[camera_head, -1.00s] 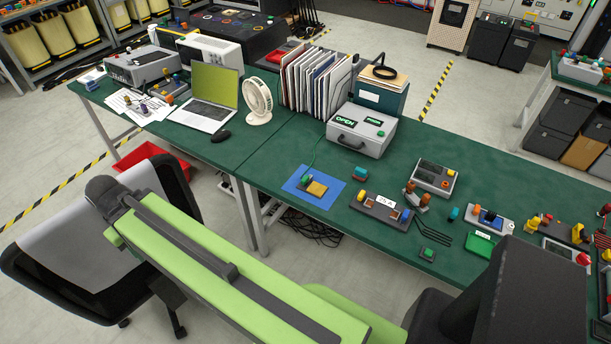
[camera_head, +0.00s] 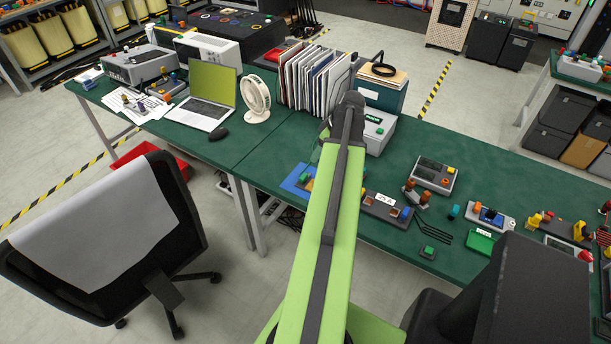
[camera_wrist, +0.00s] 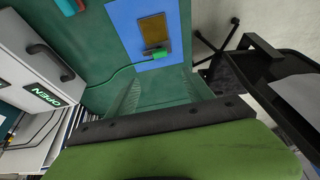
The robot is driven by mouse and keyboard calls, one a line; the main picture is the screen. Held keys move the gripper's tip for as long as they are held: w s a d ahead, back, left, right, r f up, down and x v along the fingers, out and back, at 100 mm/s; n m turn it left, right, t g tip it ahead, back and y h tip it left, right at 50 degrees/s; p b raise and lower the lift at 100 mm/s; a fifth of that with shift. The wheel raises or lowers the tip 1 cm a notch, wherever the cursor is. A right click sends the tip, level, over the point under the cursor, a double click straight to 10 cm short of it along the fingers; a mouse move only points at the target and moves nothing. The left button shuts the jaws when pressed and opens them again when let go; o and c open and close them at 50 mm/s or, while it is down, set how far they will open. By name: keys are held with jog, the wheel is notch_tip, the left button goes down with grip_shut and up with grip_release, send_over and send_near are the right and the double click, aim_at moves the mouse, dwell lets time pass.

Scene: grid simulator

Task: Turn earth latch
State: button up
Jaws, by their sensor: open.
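I cannot tell which part is the earth latch; no label naming it is readable. A grey box (camera_head: 376,134) with a green sign stands on the green bench, partly hidden behind my arm. In the wrist view the box (camera_wrist: 25,75) is at the left, with a dark handle and a lit OPEN sign. A blue mat (camera_wrist: 147,30) carries a yellow-brown block (camera_wrist: 153,29) with a green cable. My gripper (camera_wrist: 163,95) shows as two pale, see-through fingers, spread apart with nothing between them, over the bench edge beside the mat. In the head view my arm hides it.
Small devices line the bench to the right, among them a grey panel (camera_head: 434,176) and a green button box (camera_head: 428,252). A file rack (camera_head: 311,80), fan (camera_head: 256,98) and laptop (camera_head: 206,97) stand at the back left. A chair (camera_head: 110,235) is at the front left.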

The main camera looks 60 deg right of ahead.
aim_at(304, 176)
jog(key=b+x, duration=1.6)
jog(key=x, duration=0.1)
jog(key=shift+f, duration=0.35)
jog(key=shift+r, duration=0.15)
grip_shut()
